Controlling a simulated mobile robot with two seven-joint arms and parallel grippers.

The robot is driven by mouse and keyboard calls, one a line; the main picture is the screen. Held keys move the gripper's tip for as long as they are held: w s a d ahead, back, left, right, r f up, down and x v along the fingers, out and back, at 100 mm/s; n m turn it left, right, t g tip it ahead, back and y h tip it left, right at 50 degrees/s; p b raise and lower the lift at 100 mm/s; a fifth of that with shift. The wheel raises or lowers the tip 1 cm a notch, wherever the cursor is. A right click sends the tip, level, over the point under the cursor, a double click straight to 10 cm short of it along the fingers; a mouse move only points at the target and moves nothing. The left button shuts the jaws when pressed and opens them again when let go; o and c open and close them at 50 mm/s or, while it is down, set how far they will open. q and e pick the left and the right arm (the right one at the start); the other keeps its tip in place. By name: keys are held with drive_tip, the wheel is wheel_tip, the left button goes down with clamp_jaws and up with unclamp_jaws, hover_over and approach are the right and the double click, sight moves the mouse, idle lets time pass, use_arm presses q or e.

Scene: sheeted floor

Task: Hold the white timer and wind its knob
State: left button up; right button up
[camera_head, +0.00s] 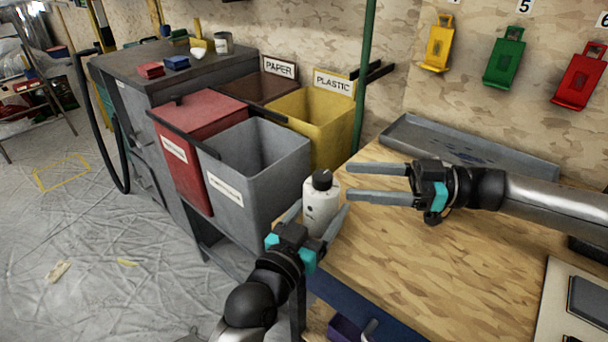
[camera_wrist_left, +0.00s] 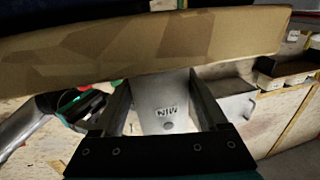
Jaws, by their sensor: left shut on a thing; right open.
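The white timer (camera_head: 321,208) with a black knob (camera_head: 322,180) on top is upright at the left edge of the wooden table. My left gripper (camera_head: 318,212) is shut on the timer's body from the near side.
The wooden table (camera_head: 430,260) has clear room right of the timer. A grey tray (camera_head: 480,152) lies at its back. Grey (camera_head: 262,185), red (camera_head: 190,150) and yellow (camera_head: 325,125) bins stand to the left. A green pole (camera_head: 364,75) rises behind.

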sight(312, 177)
drive_tip(key=a, duration=0.9)
drive_tip(key=shift+w+a, duration=0.2)
drive_tip(key=shift+a, duration=0.15)
clamp_jaws()
